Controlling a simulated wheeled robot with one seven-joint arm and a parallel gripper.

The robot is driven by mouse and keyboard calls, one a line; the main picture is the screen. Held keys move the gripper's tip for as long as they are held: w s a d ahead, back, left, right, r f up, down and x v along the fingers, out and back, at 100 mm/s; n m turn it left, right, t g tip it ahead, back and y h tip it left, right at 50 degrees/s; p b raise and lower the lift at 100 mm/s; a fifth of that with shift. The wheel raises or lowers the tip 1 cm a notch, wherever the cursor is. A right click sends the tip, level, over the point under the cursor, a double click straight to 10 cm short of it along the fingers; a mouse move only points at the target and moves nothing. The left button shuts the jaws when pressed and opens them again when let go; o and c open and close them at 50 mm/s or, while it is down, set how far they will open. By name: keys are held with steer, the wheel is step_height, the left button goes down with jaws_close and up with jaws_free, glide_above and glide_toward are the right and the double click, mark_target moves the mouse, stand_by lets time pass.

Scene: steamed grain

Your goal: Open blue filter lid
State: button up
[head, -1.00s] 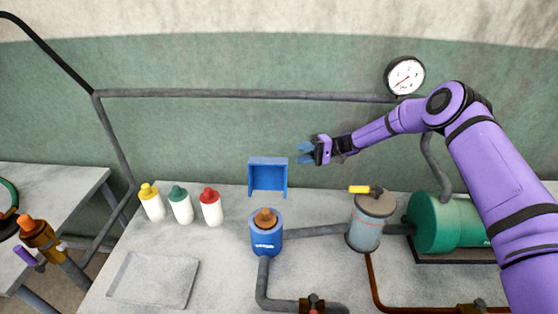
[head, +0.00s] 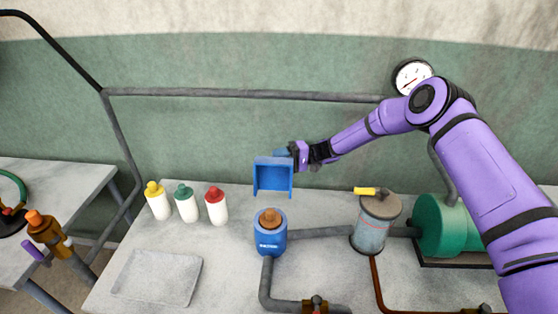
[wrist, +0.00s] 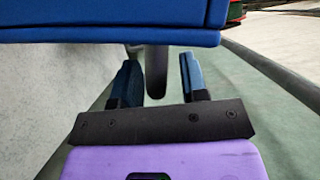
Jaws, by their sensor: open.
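A blue filter canister (head: 270,241) with a brown-orange cap stands upright on the workbench. Above and behind it is a blue open-fronted cover (head: 273,161), with a top panel and two side walls; I cannot tell how it joins the canister. My gripper (head: 281,154) is at the cover's upper right corner, its blue fingertips partly hidden behind the top edge. The blue cover (wrist: 110,30) fills the top of that view, close to the fingertips; contact cannot be told.
Bottles with yellow (head: 158,205), green (head: 187,207) and red (head: 217,208) caps stand left of the canister, behind a shallow grey tray (head: 157,277). A grey canister with a yellow handle (head: 375,222) and a green tank (head: 442,225) stand right. A pipe (head: 240,95) runs along the wall.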

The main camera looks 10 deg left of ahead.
jaws_close()
steer(key=shift+s+r+n, duration=0.5)
steer(key=shift+n, duration=0.1)
steer(key=shift+s+r+n+h, duration=0.45)
steer(key=shift+s+n+h, duration=0.05)
steer(key=shift+s+n, duration=0.1)
jaws_free()
steer(key=shift+d+t, duration=0.15)
steer(key=shift+t, duration=0.25)
steer(key=f+v, duration=0.1)
steer(key=v, duration=0.9)
steer(key=shift+w+d+r, duration=0.25)
steer(key=shift+d+r, duration=0.05)
steer(key=shift+r, duration=0.1)
